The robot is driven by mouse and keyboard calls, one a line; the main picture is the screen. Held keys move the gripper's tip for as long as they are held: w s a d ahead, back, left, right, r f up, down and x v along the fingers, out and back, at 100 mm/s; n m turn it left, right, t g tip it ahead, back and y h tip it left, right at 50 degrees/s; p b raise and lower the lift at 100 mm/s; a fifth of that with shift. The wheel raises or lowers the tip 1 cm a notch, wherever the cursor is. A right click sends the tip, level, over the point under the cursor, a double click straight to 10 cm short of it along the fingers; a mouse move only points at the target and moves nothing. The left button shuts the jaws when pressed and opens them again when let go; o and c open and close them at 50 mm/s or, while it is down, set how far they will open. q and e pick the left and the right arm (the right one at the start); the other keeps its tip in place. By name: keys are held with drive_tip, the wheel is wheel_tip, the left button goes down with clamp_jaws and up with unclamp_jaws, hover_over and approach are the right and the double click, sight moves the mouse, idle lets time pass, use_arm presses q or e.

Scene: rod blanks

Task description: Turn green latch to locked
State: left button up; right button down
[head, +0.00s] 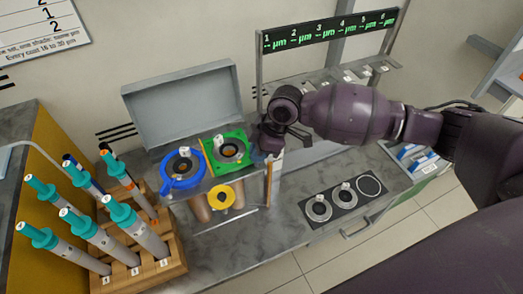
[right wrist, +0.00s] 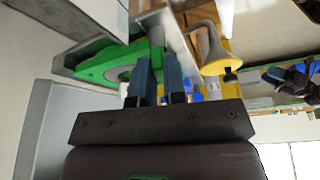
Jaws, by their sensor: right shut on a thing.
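The green latch (head: 230,149) is a green square frame around a dark round centre, on the right of the open grey box. It also shows in the right wrist view (right wrist: 100,66), left of the fingers. My right gripper (head: 258,152) is at the latch's right edge. In the right wrist view its two blue-grey fingers (right wrist: 159,75) are close together, shut on the green latch's handle part, which is mostly hidden between them. The latch's exact turn angle cannot be read. My left gripper is not in view.
A blue ring latch (head: 182,184) sits left of the green one, with a yellow knob (head: 227,197) below. A wooden rack (head: 140,270) of teal-topped rods stands at left. A dark plate (head: 342,198) with rings lies at right.

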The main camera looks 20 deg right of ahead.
drive_tip(key=m+p, duration=0.1)
drive_tip(key=p, duration=0.1)
drive_tip(key=r+m+t+p, duration=0.1)
drive_tip(key=m+p, duration=0.1)
drive_tip(key=shift+a+m, duration=0.1)
drive_tip(key=shift+m, duration=0.2)
drive_tip(key=shift+s+f+m+t+h+p, duration=0.1)
drive_tip(key=shift+m+t+h+p, duration=0.3)
drive_tip(key=shift+m+p, duration=0.45)
use_arm(q)
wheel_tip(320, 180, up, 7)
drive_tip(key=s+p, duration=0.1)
drive_tip(key=p, duration=0.1)
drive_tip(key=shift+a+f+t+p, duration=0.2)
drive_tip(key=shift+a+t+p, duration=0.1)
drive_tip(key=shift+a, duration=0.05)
use_arm(e)
drive_tip(key=shift+f+m+h, duration=0.3)
drive_tip(key=shift+f+m, duration=0.05)
drive_tip(key=shift+m, duration=0.5)
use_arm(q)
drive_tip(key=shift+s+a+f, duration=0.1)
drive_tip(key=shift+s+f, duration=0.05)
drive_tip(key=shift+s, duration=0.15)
use_arm(e)
drive_tip(key=shift+f+t, duration=0.1)
drive_tip(key=shift+t, duration=0.2)
